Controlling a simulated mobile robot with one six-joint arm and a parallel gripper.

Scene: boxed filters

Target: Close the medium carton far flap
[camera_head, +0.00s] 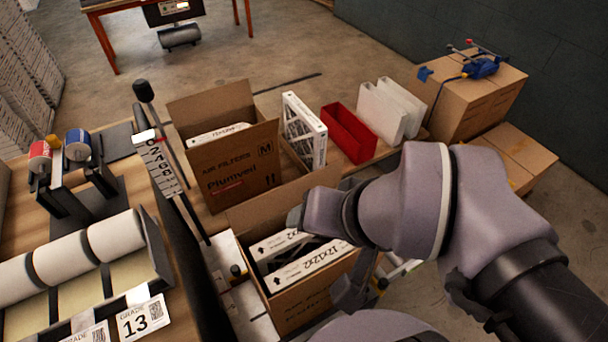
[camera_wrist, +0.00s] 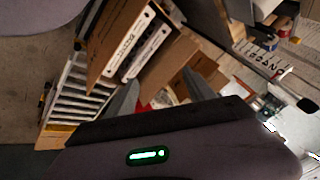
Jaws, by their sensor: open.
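The medium carton (camera_head: 232,168), marked M and "Air Filters", stands open on the table in the head view. Its far flap (camera_head: 210,106) stands up at the back, and a white filter (camera_head: 218,134) shows inside. A nearer open carton (camera_head: 305,305) holds white-edged filters (camera_head: 290,262), with a flap raised behind them. My arm reaches over this nearer carton and hides part of it. In the wrist view my gripper (camera_wrist: 158,90) is open, with its two fingers apart and nothing seen between them. An open carton (camera_wrist: 110,32) with white filters is beyond the fingers.
A standing filter (camera_head: 304,130), a red bin (camera_head: 349,134) and white bins (camera_head: 388,110) stand right of the medium carton. A dark upright post (camera_head: 166,130) rises close on its left. Rolls (camera_head: 88,248) lie on a rack at left. Closed boxes (camera_head: 468,95) stand at right.

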